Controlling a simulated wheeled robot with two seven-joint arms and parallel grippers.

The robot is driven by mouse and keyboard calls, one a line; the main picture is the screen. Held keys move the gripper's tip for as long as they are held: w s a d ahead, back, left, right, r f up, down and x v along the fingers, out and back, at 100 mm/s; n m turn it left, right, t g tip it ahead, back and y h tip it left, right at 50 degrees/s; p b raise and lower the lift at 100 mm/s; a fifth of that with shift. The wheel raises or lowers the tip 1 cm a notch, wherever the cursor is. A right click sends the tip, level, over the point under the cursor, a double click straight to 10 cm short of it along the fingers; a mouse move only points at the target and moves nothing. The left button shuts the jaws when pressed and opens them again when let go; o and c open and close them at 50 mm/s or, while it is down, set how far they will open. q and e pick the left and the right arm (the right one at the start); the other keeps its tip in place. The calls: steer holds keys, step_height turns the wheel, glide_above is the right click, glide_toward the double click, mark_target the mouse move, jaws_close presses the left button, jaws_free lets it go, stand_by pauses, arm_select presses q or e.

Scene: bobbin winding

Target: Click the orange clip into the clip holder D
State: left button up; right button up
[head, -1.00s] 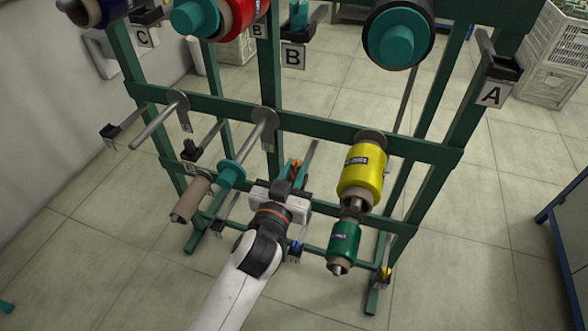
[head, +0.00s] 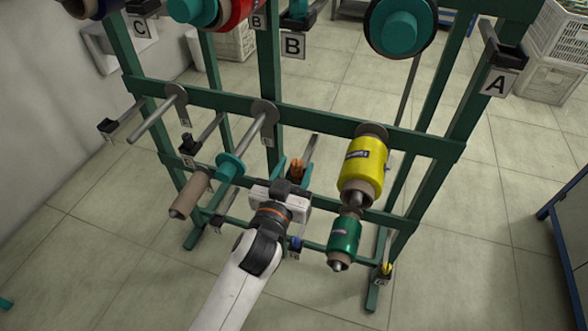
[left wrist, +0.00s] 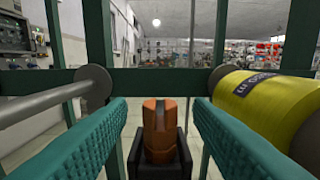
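The orange clip (head: 297,170) stands upright between the fingers of my left gripper (head: 293,166). In the left wrist view the orange clip (left wrist: 160,130) sits with its lower part between the walls of a black clip holder (left wrist: 185,152). Both teal fingers are spread wide, one on each side, with gaps between them and the clip. My left gripper is open. The holder's letter is hidden, so I cannot read that it is D. How deep the clip sits cannot be told. My right gripper is not in view.
A yellow spool (head: 362,170) and a green spool (head: 343,238) sit right of my left gripper. A bare metal spindle (head: 247,135) is at its upper left, and a brown cone (head: 188,195) to the left. Green frame bars (head: 315,122) surround this space.

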arm_select(q)
steer(key=v, duration=1.2)
steer(key=shift+b, duration=0.45)
